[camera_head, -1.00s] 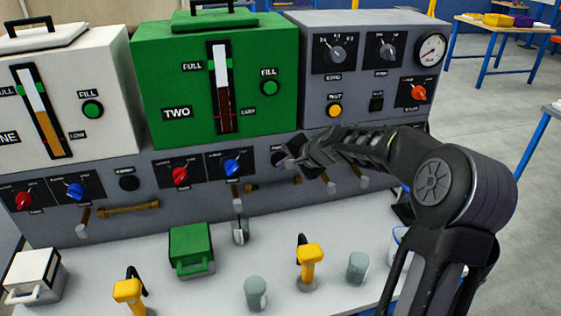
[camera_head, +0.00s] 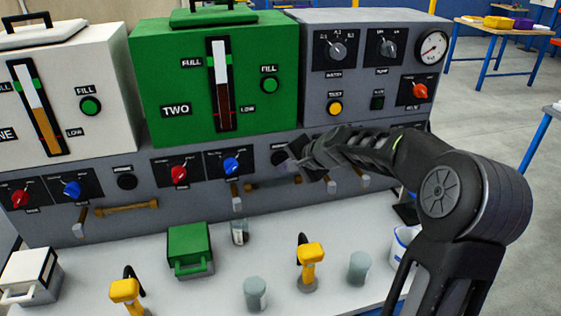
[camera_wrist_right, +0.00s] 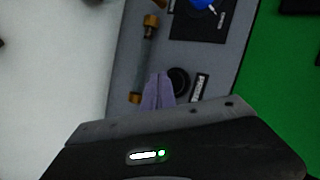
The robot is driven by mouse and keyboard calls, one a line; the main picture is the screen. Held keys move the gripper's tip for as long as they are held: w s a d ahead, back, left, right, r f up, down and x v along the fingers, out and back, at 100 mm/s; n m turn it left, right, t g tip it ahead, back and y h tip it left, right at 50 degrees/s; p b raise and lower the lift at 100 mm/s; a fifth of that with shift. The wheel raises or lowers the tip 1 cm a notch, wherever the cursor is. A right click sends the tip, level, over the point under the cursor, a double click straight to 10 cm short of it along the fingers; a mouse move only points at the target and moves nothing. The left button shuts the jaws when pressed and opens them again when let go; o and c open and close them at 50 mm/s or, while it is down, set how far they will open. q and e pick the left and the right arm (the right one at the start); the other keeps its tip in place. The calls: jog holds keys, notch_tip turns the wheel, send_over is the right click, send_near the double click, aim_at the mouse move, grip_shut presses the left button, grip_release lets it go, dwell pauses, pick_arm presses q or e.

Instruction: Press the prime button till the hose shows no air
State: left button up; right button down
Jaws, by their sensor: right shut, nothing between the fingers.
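My right gripper (camera_head: 294,158) is at the grey panel below the green tank marked TWO, its jaws shut and empty. In the right wrist view the closed fingertips (camera_wrist_right: 158,80) are just beside a round black button (camera_wrist_right: 179,80) with a small label; I cannot tell whether they touch it. In the head view my gripper hides that button. A clear hose (camera_wrist_right: 149,45) with brass ends runs along the panel near the fingertips and looks greyish; I cannot make out bubbles. It is partly hidden in the head view (camera_head: 262,186). My left gripper is out of view.
A similar black button (camera_head: 127,182) and an amber hose (camera_head: 127,208) belong to the white tank (camera_head: 110,70). Red (camera_head: 179,174) and blue (camera_head: 232,166) knobs sit left of my gripper. A small green box (camera_head: 190,243), cups and yellow-handled tools (camera_head: 311,262) stand on the bench below.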

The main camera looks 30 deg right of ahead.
jog(key=shift+s+a+b, duration=0.25)
jog(key=shift+s+b, duration=0.45)
jog(key=shift+s, duration=0.1)
jog(key=shift+s+a+b, duration=0.3)
jog(key=shift+s+b, duration=0.45)
jog(key=shift+s+a+b, duration=0.25)
jog(key=shift+s+b, duration=0.45)
jog(key=shift+s, duration=0.1)
dwell(1.5)
